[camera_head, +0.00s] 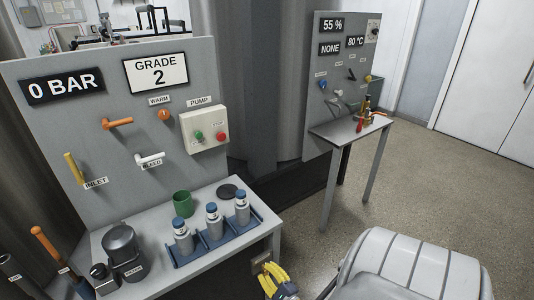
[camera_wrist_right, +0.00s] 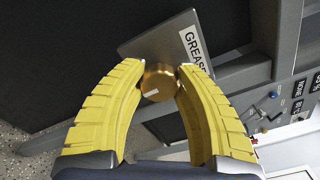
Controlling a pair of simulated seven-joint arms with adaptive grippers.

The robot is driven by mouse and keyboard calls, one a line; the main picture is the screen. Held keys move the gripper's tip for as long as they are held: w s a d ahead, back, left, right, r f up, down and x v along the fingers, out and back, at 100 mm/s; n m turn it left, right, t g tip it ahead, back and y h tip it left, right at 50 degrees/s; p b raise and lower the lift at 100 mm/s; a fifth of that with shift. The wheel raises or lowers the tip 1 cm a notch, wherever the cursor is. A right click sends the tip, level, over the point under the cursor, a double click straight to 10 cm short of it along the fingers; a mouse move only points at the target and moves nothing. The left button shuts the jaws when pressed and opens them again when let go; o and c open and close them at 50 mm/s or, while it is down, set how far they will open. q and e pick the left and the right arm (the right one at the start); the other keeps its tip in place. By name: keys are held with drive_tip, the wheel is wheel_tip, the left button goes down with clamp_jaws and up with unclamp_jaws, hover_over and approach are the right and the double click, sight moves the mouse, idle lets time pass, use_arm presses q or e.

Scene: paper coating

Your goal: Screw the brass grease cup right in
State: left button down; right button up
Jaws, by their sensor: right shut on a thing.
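The brass grease cup (camera_wrist_right: 158,84) shows in the right wrist view as a short gold cylinder between the two yellow fingertips of my right gripper (camera_wrist_right: 161,76). The fingers are shut on it from both sides. Behind it is a grey plate (camera_wrist_right: 150,43) with a white label that reads GREASE, partly hidden by a finger. I cannot tell how deep the cup sits in the plate. In the head view my right gripper (camera_head: 269,268) is low at the table's right end, and the cup cannot be made out. My left gripper is not in view.
The near table (camera_head: 225,258) carries a blue rack (camera_head: 215,247) with several bottles, a green cup (camera_head: 183,204) and a dark filter unit (camera_head: 121,247). A small table (camera_head: 352,127) stands at the back right. A grey-white rounded body (camera_head: 410,268) fills the lower right.

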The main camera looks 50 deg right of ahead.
drive_tip(key=shift+a, duration=0.1)
idle(0.5)
drive_tip(key=o, duration=1.3)
drive_tip(key=shift+v, duration=6)
